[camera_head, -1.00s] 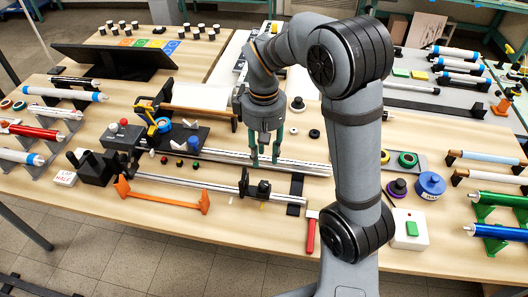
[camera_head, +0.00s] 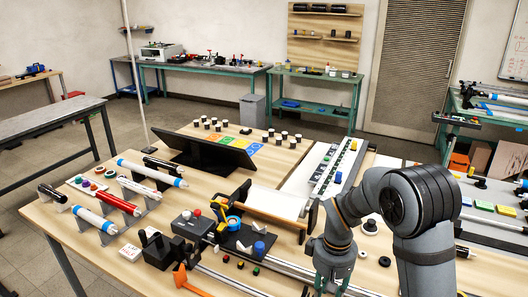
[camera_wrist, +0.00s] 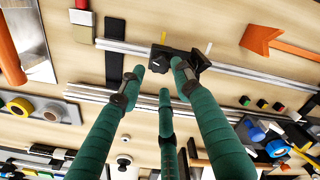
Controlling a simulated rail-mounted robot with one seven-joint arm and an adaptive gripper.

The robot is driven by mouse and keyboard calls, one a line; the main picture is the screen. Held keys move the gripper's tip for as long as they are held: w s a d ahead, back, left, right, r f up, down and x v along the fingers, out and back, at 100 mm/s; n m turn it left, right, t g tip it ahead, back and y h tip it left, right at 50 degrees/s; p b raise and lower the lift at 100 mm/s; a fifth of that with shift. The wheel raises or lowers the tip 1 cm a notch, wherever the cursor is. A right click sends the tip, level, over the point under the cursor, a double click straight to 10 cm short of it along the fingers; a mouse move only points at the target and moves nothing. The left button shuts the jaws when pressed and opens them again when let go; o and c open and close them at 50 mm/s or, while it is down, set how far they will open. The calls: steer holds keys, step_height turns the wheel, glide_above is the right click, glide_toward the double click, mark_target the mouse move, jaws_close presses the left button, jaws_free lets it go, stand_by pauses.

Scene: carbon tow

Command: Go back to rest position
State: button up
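My gripper (camera_head: 332,282) hangs over the wooden workbench (camera_head: 85,235), above the metal rails, at the lower right of the head view. In the wrist view its green fingers (camera_wrist: 150,85) are spread apart with nothing between them. Below them are the silver rails (camera_wrist: 232,67) and a black clamp block (camera_wrist: 160,57) on a rail. The fingertips appear apart from the rails, but the exact height is hard to tell. No held object shows.
A winding machine with a red knob (camera_head: 197,213) and a white sheet roller (camera_head: 275,203) stands left of my arm. A black tilted panel (camera_head: 205,150) and several small dark-and-white cups are behind. An orange bracket (camera_head: 190,282) lies in front. Racks of tubes (camera_head: 95,219) fill the left end.

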step_height(320, 180, down, 4)
steer(key=shift+f, duration=0.25)
steer(key=shift+r, duration=0.15)
